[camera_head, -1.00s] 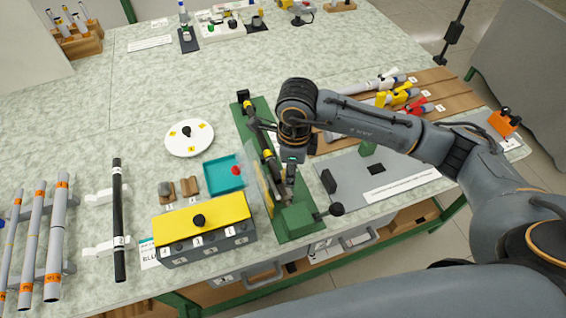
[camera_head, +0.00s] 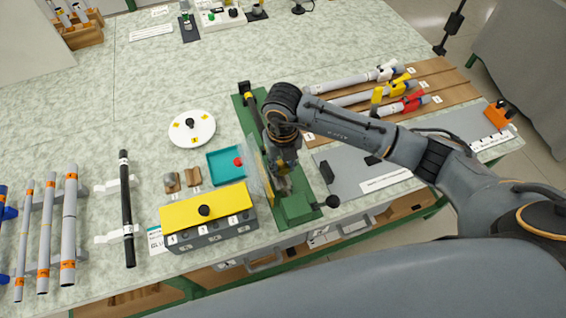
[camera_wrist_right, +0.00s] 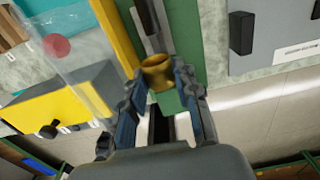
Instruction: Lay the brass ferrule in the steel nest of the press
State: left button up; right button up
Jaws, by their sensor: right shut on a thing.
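The brass ferrule (camera_wrist_right: 158,72), a short gold ring-like piece, sits between the fingertips of my right gripper (camera_wrist_right: 157,82) in the right wrist view. The gripper is shut on it. In the head view my right gripper (camera_head: 284,181) points down over the near part of the green press (camera_head: 308,186), and the ferrule is hard to make out there. A grey steel part (camera_wrist_right: 148,22) of the press lies just beyond the ferrule in the wrist view. I cannot tell whether the ferrule touches it; the nest is mostly hidden by the gripper. My left gripper is not in view.
A black-knobbed lever (camera_head: 332,201) sticks out at right. A grey plate (camera_head: 345,180) lies right of the press.

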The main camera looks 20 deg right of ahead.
jog(key=shift+f+b, duration=2.45)
jog(key=shift+f, duration=0.5)
jog(key=shift+f+b, duration=0.5)
jog(key=shift+f, duration=0.1)
jog(key=o, duration=0.9)
jog(key=shift+r, duration=0.15)
